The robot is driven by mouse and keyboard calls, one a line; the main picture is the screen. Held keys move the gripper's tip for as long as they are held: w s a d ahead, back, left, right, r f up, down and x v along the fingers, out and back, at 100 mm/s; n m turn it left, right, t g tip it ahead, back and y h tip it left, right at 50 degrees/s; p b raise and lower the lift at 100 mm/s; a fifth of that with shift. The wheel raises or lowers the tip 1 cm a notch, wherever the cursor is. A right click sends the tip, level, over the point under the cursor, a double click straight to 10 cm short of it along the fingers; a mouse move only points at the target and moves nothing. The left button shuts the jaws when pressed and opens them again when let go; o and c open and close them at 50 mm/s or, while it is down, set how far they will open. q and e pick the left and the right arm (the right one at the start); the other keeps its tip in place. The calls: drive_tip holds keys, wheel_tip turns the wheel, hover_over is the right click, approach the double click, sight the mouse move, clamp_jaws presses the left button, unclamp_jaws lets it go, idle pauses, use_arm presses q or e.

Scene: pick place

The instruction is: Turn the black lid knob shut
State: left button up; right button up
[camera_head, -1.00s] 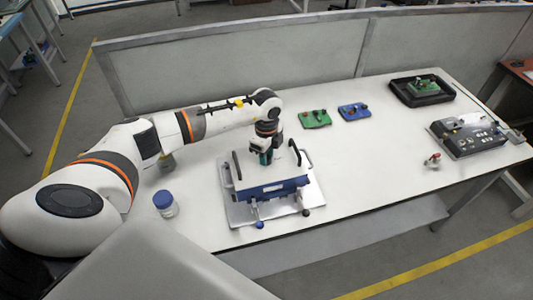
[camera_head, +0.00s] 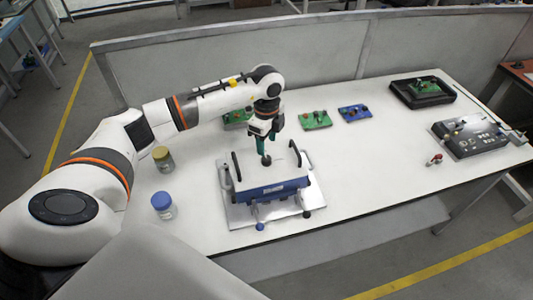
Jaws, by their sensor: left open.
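The black lid knob (camera_head: 267,160) stands on the white top of a blue-and-white box (camera_head: 272,189) in the middle of the table. The box has black handles at its sides and sits on a silver plate (camera_head: 238,215). My left gripper (camera_head: 267,149) points down just above the knob, with green fingers. It is open and seems to hold nothing. Whether a fingertip still touches the knob is too small to tell. My right gripper is not in view.
A blue-lidded jar (camera_head: 163,205) and a yellow-lidded jar (camera_head: 163,159) stand left of the box. Green boards (camera_head: 315,120) and a blue board (camera_head: 355,112) lie behind. A black tray (camera_head: 422,92) and grey device (camera_head: 468,137) are at right. The table right of the box is mostly clear.

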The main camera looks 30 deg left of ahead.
sight(266, 158)
use_arm(q)
wheel_tip(266, 158, up, 6)
drive_tip(key=shift+f+b, duration=0.15)
drive_tip(key=shift+b, duration=0.3)
